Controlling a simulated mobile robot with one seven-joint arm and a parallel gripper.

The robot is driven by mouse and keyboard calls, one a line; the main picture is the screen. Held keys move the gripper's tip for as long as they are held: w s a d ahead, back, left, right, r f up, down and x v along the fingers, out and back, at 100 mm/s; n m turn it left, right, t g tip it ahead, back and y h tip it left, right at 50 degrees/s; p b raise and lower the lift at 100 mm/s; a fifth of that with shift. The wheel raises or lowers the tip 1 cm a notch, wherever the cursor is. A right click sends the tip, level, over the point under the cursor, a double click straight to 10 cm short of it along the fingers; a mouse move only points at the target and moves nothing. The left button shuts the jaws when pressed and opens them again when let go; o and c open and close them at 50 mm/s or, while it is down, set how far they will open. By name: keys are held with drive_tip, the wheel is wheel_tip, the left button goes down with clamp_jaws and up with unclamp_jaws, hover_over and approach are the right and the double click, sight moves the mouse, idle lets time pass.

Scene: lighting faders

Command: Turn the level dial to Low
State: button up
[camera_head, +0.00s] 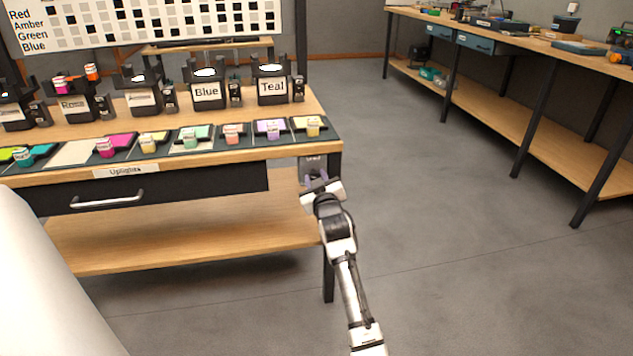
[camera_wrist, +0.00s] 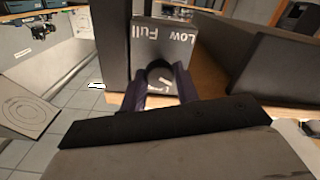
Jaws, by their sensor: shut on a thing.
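The level dial (camera_wrist: 160,75) is a dark round knob on a grey box (camera_wrist: 165,42) fixed at the table's right front corner. The box face carries the words "Low" and "Full", upside down in the wrist view. My gripper (camera_wrist: 161,82) is shut on the dial, with one finger on each side of it. In the head view my gripper (camera_head: 320,184) reaches up to the box (camera_head: 312,164) below the tabletop edge and hides most of it. The dial's pointer is hidden or too small to read.
A wooden table (camera_head: 215,158) holds colored swatch trays and lamps labelled "Blue" (camera_head: 206,91) and "Teal" (camera_head: 272,86). A drawer (camera_head: 215,182) marked "Uplights" lies left of the box. A table leg (camera_head: 328,275) stands close by. The floor to the right is clear.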

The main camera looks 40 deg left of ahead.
drive_tip(key=n+p, duration=0.1)
drive_tip(key=n, duration=0.9)
drive_tip(key=shift+f+n+p, duration=0.1)
drive_tip(key=shift+n+p, duration=0.6)
drive_tip(key=shift+n, duration=1.2)
drive_tip(key=o, duration=0.9)
drive_tip(key=shift+o, duration=0.2)
